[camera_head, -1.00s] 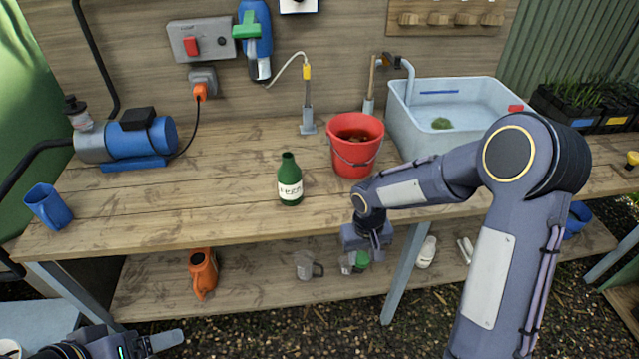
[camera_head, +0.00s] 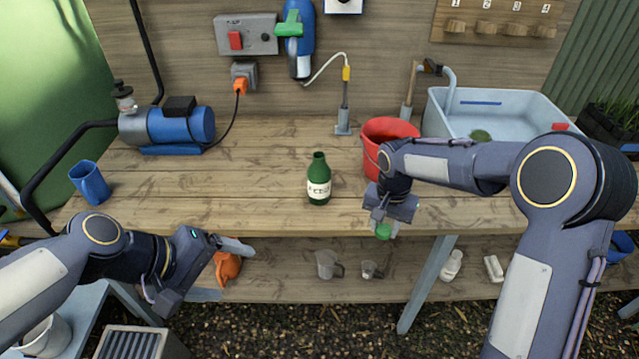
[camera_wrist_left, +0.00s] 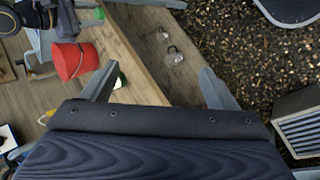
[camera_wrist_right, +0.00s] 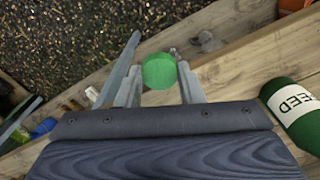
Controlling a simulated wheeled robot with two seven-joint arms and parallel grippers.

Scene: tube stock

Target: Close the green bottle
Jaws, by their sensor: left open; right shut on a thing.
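The green bottle (camera_head: 319,180) stands upright and uncapped on the workbench, with a white label; it also shows in the right wrist view (camera_wrist_right: 296,112). My right gripper (camera_head: 383,222) is shut on a green round cap (camera_head: 384,231), held in front of the bench edge, right of the bottle and lower than its mouth. The cap sits between the fingertips in the right wrist view (camera_wrist_right: 159,71). My left gripper (camera_head: 222,268) is open and empty, in front of the bench at the left, below and left of the bottle.
A red bucket (camera_head: 378,136) stands behind my right gripper, beside a pale blue sink (camera_head: 440,117). A blue mug (camera_head: 89,183) and a blue pump (camera_head: 187,126) are at the left. Jugs (camera_head: 329,264) stand on the lower shelf.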

